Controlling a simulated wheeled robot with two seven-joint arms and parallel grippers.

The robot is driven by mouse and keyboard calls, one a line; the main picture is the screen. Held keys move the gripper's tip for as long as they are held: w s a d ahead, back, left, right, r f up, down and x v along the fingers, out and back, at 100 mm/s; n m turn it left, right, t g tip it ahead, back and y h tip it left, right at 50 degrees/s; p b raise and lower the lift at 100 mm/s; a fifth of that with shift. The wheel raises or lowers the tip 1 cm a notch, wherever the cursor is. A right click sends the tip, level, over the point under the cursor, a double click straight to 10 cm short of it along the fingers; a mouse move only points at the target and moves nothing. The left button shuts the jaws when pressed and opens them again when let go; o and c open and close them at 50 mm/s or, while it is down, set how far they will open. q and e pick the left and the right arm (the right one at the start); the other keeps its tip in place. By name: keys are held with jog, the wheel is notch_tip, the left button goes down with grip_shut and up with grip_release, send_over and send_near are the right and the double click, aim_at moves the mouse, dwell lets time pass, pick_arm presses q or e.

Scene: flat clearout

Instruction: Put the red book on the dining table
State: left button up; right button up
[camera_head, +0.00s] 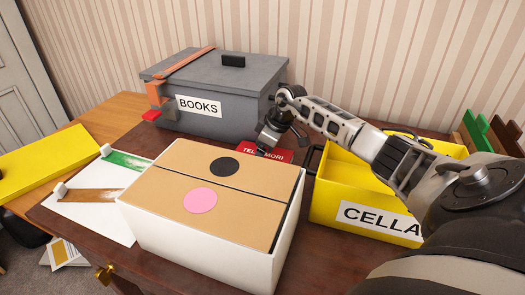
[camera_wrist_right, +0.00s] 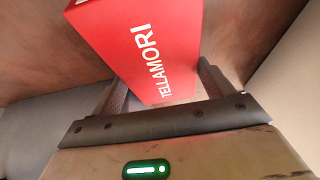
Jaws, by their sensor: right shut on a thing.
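The red book (camera_head: 281,155) with white lettering shows in the head view between the grey box and the white carton, partly hidden by the carton and my gripper. My right gripper (camera_head: 268,143) reaches down over it from the right. In the right wrist view the red book (camera_wrist_right: 125,45), lettered TELLAMORI, sits between the two fingers of my right gripper (camera_wrist_right: 162,90), which is shut on it. A dark brown wooden table (camera_head: 75,213) bears the boxes; a lighter wooden top (camera_head: 118,113) is at the left. I cannot tell which is the dining table. My left gripper is not in view.
A grey lidded box (camera_head: 225,112) marked BOOKS stands behind. A white carton (camera_head: 200,245) with brown flaps stands in front, and a yellow crate (camera_head: 335,205) at right. White sheets (camera_head: 95,205) and a yellow board (camera_head: 45,165) lie left.

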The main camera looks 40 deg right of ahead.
jog(key=o, duration=1.1)
jog(key=shift+o, duration=0.2)
jog(key=v, duration=1.2)
jog(key=shift+p, duration=0.35)
jog(key=shift+f, duration=0.1)
